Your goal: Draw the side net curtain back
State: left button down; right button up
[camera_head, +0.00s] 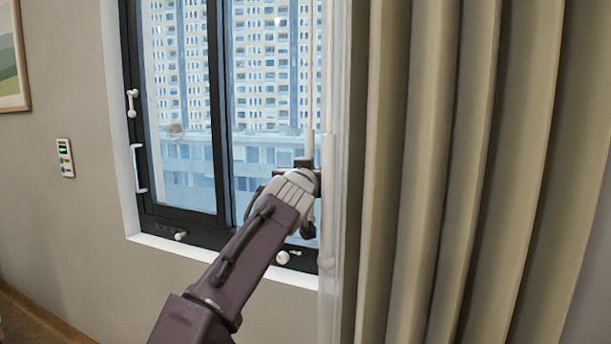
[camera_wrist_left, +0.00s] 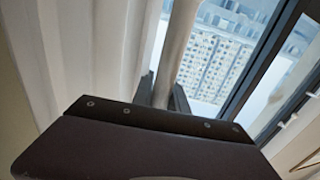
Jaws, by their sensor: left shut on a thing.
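The white net curtain (camera_head: 336,200) hangs bunched in a narrow vertical strip at the window's right side. In the left wrist view its pale folds (camera_wrist_left: 95,50) fill the left part. A thin pale rod (camera_head: 309,70) hangs upright just left of the net. My left gripper (camera_head: 309,172) is at the rod's lower part, in front of the glass. In the left wrist view the rod (camera_wrist_left: 176,45) runs between the fingers of my left gripper (camera_wrist_left: 161,95), which is shut on it. The fingertips are partly hidden by my wrist. My right gripper is out of view.
A heavy beige curtain (camera_head: 450,170) hangs in folds right of the net. The dark-framed window (camera_head: 222,120) has white handles (camera_head: 137,168) and a white sill. A small control panel (camera_head: 65,158) is on the left wall. Most of the glass is uncovered.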

pick_arm(q)
jog(key=shift+d, duration=0.15)
jog(key=c, duration=1.4)
grip_release()
jog(key=shift+o, duration=0.5)
jog(key=shift+s+d, duration=0.1)
jog(key=shift+d, duration=0.1)
jog(key=shift+a, duration=0.15)
